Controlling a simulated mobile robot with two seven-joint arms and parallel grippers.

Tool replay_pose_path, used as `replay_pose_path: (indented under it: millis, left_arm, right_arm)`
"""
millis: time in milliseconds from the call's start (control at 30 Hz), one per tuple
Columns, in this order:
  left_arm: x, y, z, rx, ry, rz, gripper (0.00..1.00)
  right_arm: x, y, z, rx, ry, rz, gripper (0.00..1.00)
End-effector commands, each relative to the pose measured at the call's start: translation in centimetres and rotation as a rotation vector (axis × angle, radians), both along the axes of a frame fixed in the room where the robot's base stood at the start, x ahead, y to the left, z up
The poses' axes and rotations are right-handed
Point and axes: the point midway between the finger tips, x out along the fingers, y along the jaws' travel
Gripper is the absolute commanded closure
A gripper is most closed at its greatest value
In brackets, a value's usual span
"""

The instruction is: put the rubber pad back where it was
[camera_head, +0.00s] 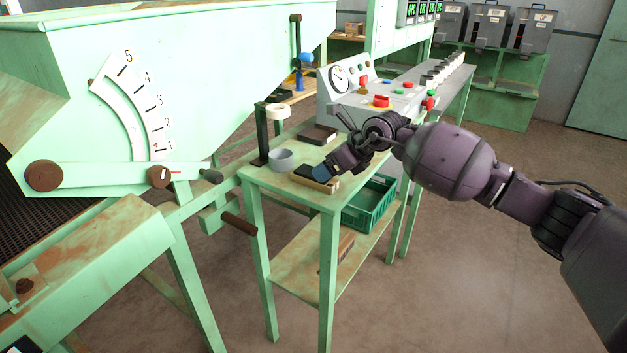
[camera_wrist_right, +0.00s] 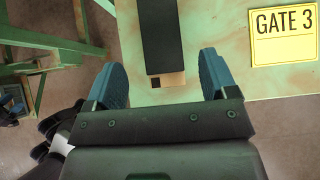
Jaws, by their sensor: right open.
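My right gripper (camera_head: 322,172) is low over the green table, at its front right part. In the right wrist view the gripper (camera_wrist_right: 164,82) is open, with a blue finger on each side and nothing held. A dark flat strip (camera_wrist_right: 160,35), which looks like the rubber pad, lies ahead, in line with the gap between the fingers. In the head view a wooden block (camera_head: 315,184) is partly hidden by the gripper. Another dark flat block (camera_head: 319,134) lies farther back. My left gripper is out of view.
A green crate (camera_head: 370,205) is below, to the right. A yellow GATE 3 card (camera_wrist_right: 284,35) lies on the tabletop (camera_wrist_right: 225,25). The control console (camera_head: 345,95) stands behind.

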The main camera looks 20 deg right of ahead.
Motion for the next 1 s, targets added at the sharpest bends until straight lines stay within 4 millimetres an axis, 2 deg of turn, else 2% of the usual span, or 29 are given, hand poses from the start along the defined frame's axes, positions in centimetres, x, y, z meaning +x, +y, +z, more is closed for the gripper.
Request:
replay_pose_path:
  millis: [233,500,800,1000]
  left_arm:
    - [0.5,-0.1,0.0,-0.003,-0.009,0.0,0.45]
    - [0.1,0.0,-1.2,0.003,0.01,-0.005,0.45]
    - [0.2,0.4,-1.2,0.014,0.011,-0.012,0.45]
    - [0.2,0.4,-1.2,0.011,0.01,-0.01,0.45]
  right_arm:
    - [0.9,0.7,-1.2,0.002,0.0,0.0,0.21]
    - [3.0,2.1,-4.0,0.002,0.003,0.0,0.21]
    - [3.3,2.3,-3.9,0.001,-0.002,-0.001,0.21]
    - [3.3,2.3,-4.0,0.001,-0.002,-0.001,0.52]
